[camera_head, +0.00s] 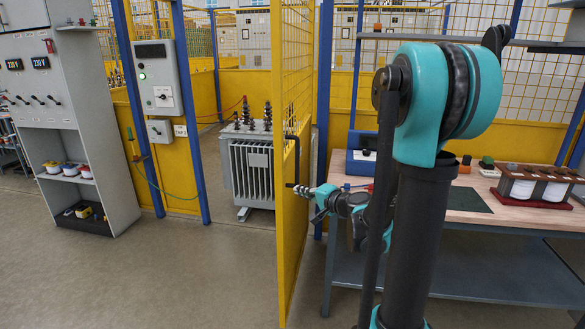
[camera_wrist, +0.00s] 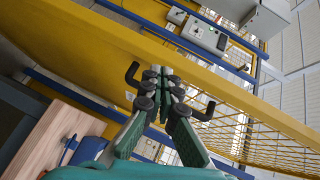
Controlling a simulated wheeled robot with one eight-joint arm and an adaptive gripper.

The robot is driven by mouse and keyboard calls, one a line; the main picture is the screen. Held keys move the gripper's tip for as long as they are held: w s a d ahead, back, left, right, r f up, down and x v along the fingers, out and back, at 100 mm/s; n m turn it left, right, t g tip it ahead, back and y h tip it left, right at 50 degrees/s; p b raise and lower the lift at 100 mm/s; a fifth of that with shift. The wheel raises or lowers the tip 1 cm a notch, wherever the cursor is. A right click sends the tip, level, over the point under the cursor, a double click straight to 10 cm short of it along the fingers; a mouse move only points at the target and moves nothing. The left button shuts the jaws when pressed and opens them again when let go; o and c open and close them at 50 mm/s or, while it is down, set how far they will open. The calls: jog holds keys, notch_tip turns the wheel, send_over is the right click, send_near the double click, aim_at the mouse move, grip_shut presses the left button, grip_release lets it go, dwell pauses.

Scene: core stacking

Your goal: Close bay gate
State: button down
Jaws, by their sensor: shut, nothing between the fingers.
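The bay gate (camera_head: 292,225) is a yellow panel with mesh above, standing open and swung out towards me from the blue post on the right. Its black handle (camera_head: 297,160) sits on the side facing my arm. My gripper (camera_head: 302,190) is shut and empty, close beside the handle's lower part. In the wrist view the gate (camera_wrist: 215,85) crosses diagonally, and my gripper (camera_wrist: 167,92) lies in front of it. Black handle ends (camera_wrist: 132,74) show on both sides of the fingers; the middle is hidden. I cannot tell whether the fingers touch it.
A grey transformer (camera_head: 251,170) stands inside the bay, behind the open doorway. A control box (camera_head: 158,78) hangs on the yellow wall left of the doorway. A workbench (camera_head: 470,213) with parts stands right, behind my arm. Floor left of the gate is clear.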

aim_at(286, 163)
jog(key=w+r+m+t, duration=0.1)
jog(key=w, duration=0.3)
jog(key=w+a+m+t, duration=0.1)
jog(key=w, duration=0.4)
jog(key=w+a+r+m, duration=0.1)
jog(key=w, duration=0.3)
jog(key=shift+w+r+m+t, duration=0.25)
jog(key=shift+r+m+t, duration=0.05)
jog(key=shift+r+t, duration=0.1)
